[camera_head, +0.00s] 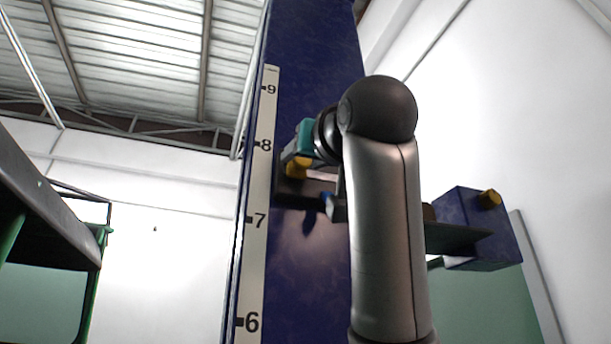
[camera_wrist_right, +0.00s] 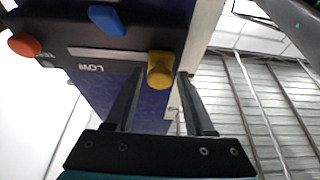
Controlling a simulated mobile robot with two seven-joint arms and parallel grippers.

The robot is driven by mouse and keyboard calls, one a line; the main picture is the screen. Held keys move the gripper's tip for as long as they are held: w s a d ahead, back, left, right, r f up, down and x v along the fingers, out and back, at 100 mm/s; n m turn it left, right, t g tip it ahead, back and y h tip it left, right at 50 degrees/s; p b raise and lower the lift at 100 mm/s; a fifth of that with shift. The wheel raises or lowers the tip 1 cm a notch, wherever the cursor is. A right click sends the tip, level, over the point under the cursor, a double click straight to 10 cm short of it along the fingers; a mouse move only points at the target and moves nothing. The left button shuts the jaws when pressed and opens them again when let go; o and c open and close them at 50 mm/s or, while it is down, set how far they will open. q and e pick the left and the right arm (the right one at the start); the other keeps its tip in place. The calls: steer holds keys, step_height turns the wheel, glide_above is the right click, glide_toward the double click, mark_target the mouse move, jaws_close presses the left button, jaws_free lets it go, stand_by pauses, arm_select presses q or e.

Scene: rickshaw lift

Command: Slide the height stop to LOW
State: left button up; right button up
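The label LOW (camera_wrist_right: 91,68) reads upside down on a dark control panel (camera_wrist_right: 60,12) in the right wrist view. A yellow knob (camera_wrist_right: 160,70) stands near that label, a blue knob (camera_wrist_right: 107,20) sits across from it, and an orange knob (camera_wrist_right: 24,44) is farther left. I cannot tell for sure which knob is the height stop. My right gripper (camera_wrist_right: 160,88) is open, with the yellow knob showing between its fingertips; contact cannot be told. In the head view the yellow knob (camera_head: 297,169) is just below my right gripper's teal housing. My left gripper is not in view.
A tall blue column (camera_head: 315,50) carries a white number scale (camera_head: 257,190) beside the panel. A blue box (camera_head: 480,225) with a yellow cap stands out at right. A dark body on a green frame (camera_head: 45,215) is at left. My right arm covers part of the column.

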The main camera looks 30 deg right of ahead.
jaws_close()
stand_by(1.1)
